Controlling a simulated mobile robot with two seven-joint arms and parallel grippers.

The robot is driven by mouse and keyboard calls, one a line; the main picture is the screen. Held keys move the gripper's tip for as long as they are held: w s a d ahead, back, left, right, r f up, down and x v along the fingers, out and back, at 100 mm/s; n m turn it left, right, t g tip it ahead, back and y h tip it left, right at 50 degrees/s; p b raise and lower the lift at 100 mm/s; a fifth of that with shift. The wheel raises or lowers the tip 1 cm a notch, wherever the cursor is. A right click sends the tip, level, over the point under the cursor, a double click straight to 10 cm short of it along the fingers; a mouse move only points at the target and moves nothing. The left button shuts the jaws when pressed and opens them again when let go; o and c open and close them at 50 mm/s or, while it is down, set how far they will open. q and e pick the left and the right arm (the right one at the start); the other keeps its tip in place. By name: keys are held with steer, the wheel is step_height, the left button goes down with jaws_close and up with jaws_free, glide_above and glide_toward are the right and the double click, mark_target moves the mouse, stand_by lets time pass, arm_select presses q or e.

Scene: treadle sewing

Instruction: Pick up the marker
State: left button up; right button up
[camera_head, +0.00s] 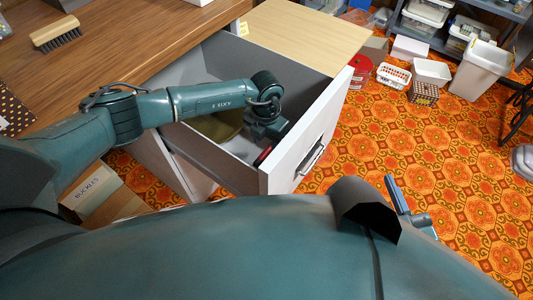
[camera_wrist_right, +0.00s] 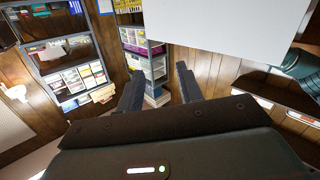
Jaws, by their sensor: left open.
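My left arm reaches over the open drawer (camera_head: 208,156), and my left gripper (camera_head: 266,148) points down inside it, near the front panel. Its fingers are mostly hidden by the wrist and the drawer front. A small red and dark thing (camera_head: 263,156) shows right by the gripper; it may be the marker, but I cannot tell, nor whether the gripper touches it. My right gripper (camera_wrist_right: 158,88) is open and empty in the right wrist view, with its two fingers wide apart. In the head view only a bit of it shows beyond my arm.
A brush (camera_head: 56,35) lies on the wooden table (camera_head: 130,50). An olive thing (camera_head: 218,124) lies in the drawer. A box labelled BUCKLES (camera_head: 92,190) stands below left.

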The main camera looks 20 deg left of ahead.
mark_target(267, 148)
arm_select(q)
step_height(267, 148, down, 3)
steer(key=shift+d+f+b, duration=0.1)
steer(key=shift+b, duration=0.3)
steer(key=shift+f, duration=0.3)
arm_select(e)
steer(key=shift+a+n+t+y, duration=0.3)
steer(key=shift+n+t+y, duration=0.1)
steer(key=shift+y, duration=0.1)
arm_select(q)
jaws_close()
